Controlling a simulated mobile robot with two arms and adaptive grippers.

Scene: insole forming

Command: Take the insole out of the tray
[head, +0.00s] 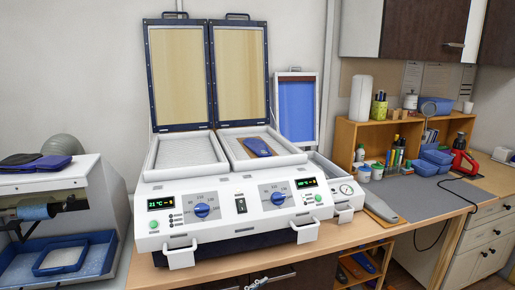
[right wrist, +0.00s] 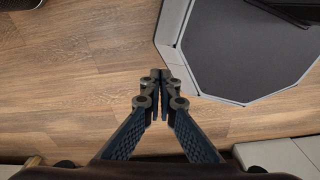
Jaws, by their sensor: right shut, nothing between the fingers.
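A blue insole (head: 257,147) lies in the right-hand tray (head: 293,157) of the white forming machine, on a brown piece in that tray. The tray's lid (head: 241,72) stands open behind it. In the right wrist view, my right gripper (right wrist: 160,74) is shut and empty, with wooden flooring behind it. Neither gripper shows in the head view, and the insole does not show in the right wrist view.
The left-hand tray (head: 186,152) is empty, its lid (head: 180,75) also open. Front handles (head: 180,257) stick out from the machine. A wooden shelf unit (head: 345,140) with bottles and tools stands right, beside a grey mat (head: 420,198).

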